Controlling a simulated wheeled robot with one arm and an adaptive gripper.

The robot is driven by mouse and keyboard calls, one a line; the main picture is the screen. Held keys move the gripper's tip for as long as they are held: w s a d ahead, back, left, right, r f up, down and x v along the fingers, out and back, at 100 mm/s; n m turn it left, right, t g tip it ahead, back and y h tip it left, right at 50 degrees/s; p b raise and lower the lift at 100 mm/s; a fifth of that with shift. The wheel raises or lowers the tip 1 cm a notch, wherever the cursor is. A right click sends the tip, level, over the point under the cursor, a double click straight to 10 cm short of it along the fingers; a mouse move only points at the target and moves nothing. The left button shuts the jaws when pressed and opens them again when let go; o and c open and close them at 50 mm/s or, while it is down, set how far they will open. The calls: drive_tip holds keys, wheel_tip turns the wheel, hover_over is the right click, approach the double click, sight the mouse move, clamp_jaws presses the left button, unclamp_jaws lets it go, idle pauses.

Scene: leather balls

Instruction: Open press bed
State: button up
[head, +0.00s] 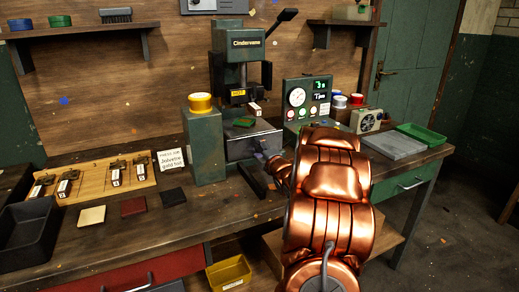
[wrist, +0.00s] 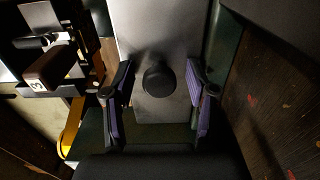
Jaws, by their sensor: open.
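The green press (head: 248,45), marked Cindervane, stands at the back of the bench with a yellow HOT label. Its grey press bed (head: 240,150) sits low under the head, with a small green piece (head: 244,122) on top. In the wrist view, a round black knob (wrist: 157,80) stands out from the grey face of the bed (wrist: 150,25). My gripper (wrist: 159,90) is open, with one purple-padded finger on each side of the knob and visible gaps between. In the head view my copper arm hides part of the area right of the bed.
A green pedestal with a yellow cap (head: 200,104) stands left of the bed. A gauge panel (head: 306,100) stands to the right. A brown-handled tool (wrist: 50,68) shows left of my fingers. A tool board (head: 95,182) and a black tray (head: 28,235) lie further left.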

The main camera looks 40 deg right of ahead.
clamp_jaws()
idle(0.5)
